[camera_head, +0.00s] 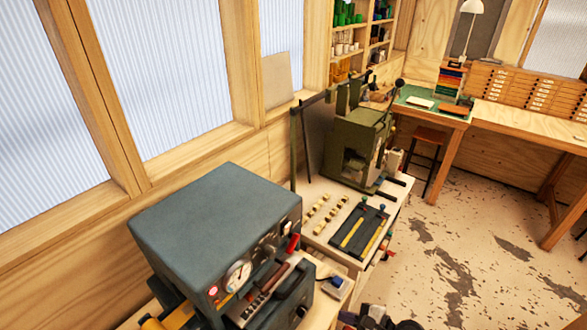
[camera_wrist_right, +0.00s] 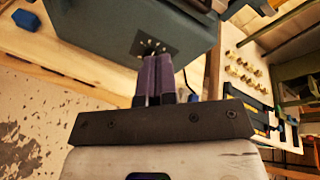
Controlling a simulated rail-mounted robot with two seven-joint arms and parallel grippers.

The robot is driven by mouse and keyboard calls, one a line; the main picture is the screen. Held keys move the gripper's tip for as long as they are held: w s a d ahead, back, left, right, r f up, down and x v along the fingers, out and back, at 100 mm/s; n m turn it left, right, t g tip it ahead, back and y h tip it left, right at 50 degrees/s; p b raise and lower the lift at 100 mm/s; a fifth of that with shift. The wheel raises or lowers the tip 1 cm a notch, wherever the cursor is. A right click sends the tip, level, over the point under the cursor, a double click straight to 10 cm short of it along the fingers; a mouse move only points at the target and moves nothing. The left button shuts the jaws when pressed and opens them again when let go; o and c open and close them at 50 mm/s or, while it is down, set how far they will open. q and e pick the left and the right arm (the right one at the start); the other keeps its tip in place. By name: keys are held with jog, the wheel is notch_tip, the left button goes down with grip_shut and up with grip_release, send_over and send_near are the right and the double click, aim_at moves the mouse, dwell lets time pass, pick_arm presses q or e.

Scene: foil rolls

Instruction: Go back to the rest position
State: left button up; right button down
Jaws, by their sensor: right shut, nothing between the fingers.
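My right gripper (camera_wrist_right: 155,57) is shut and empty, its two purple-grey fingers side by side in the wrist view. In that view the fingertips lie in front of a dark plate on the side of a blue-grey machine (camera_wrist_right: 90,25); I cannot tell whether they touch it. In the head view, dark parts of my right gripper (camera_head: 372,316) show at the bottom edge, right of the blue-grey machine (camera_head: 215,215). A gold roll (camera_head: 153,323) shows at the machine's lower left, partly cut off. My left gripper is not in view.
A bench (camera_head: 312,232) behind the machine holds small brass pieces (camera_head: 325,213), a dark tray with yellow bars (camera_head: 362,232) and a green press (camera_head: 355,145). A stool (camera_head: 430,137) and a long desk (camera_head: 525,120) stand farther back. The floor (camera_head: 480,240) at right is open.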

jog(key=s+d+r+n+h, duration=0.35)
jog(key=s+n+h, duration=0.25)
jog(key=s+n, duration=0.35)
jog(key=s+d+r+n+h, duration=0.35)
jog(key=s+n+h, duration=0.35)
jog(key=s+n, duration=0.25)
jog(key=s+f+g, duration=0.4)
jog(key=s+f, duration=0.5)
jog(key=s, duration=0.6)
notch_tip(320, 180, up, 13)
jog(key=w+p, duration=0.1)
jog(key=p, duration=1.2)
jog(key=shift+y, duration=0.4)
